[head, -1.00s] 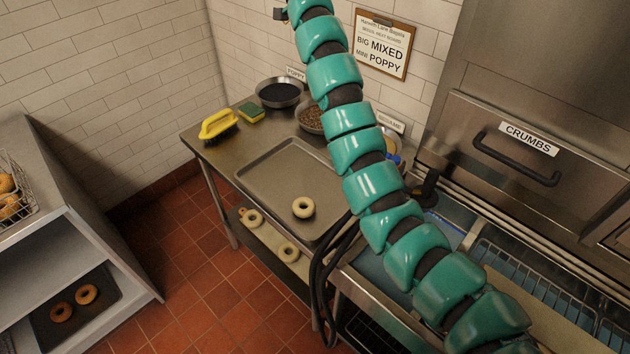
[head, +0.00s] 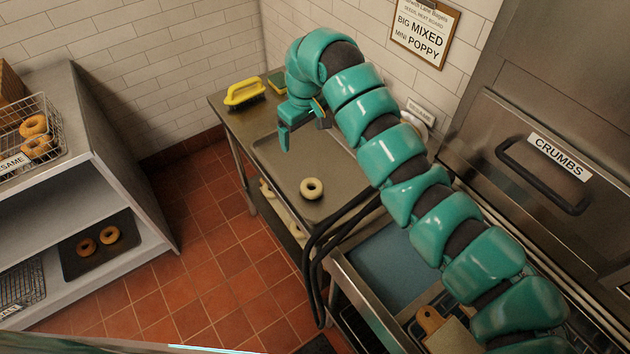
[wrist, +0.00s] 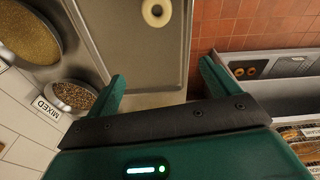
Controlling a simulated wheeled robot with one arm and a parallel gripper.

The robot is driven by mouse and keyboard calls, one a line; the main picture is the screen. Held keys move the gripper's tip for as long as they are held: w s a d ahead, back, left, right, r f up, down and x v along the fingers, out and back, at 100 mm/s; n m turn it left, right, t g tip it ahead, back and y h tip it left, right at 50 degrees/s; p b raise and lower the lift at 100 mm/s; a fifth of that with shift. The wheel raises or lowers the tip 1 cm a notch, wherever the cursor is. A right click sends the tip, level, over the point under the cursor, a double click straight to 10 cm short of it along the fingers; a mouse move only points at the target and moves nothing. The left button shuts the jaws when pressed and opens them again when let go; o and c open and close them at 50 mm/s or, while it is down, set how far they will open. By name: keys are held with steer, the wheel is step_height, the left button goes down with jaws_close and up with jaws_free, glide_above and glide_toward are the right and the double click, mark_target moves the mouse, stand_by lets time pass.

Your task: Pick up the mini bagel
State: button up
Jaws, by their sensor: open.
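A small pale ring bagel (head: 311,188) lies flat on the bare metal tray (head: 283,162) on the steel table. It also shows at the top edge of the wrist view (wrist: 156,12), on the same tray. My teal gripper (head: 300,128) is above the far part of the tray, apart from the bagel. In the wrist view my gripper (wrist: 163,75) has its two fingers spread wide with nothing between them, and the bagel lies beyond the tips. More pale bagels (head: 266,189) sit on the shelf below the table, partly hidden.
A yellow brush (head: 245,92) stands at the table's far left corner. In the wrist view, a pan of mixed topping (wrist: 74,95) and a larger pan of seeds (wrist: 25,35) are at the left. A shelf unit (head: 120,170) with browned bagels stands across the tiled floor.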

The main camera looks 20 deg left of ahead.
steer(key=s+d+g+h, duration=0.1)
steer(key=s+d, duration=0.1)
glide_above(312, 183)
steer(key=s, duration=0.2)
steer(key=shift+f, duration=3.25)
steer(key=f, duration=0.2)
steer(key=f+p, duration=0.1)
steer(key=f, duration=0.3)
steer(key=shift+w+a+f+p, duration=0.15)
steer(key=shift+w+p, duration=0.1)
steer(key=shift+p, duration=0.15)
steer(key=shift+w+f+p, duration=0.1)
steer(key=shift+f+p, duration=0.35)
steer(key=shift+p, duration=0.15)
steer(key=shift+w+d+f+p, duration=0.15)
steer(key=shift+f+p, duration=0.4)
steer(key=shift+f, duration=0.55)
steer(key=shift+s+d+f+p, duration=0.15)
steer(key=shift+f+p, duration=0.35)
steer(key=shift+f, duration=0.6)
steer(key=c, duration=1)
steer(key=shift+c, duration=0.2)
steer(key=shift+w+r, duration=0.1)
steer(key=shift+r, duration=0.05)
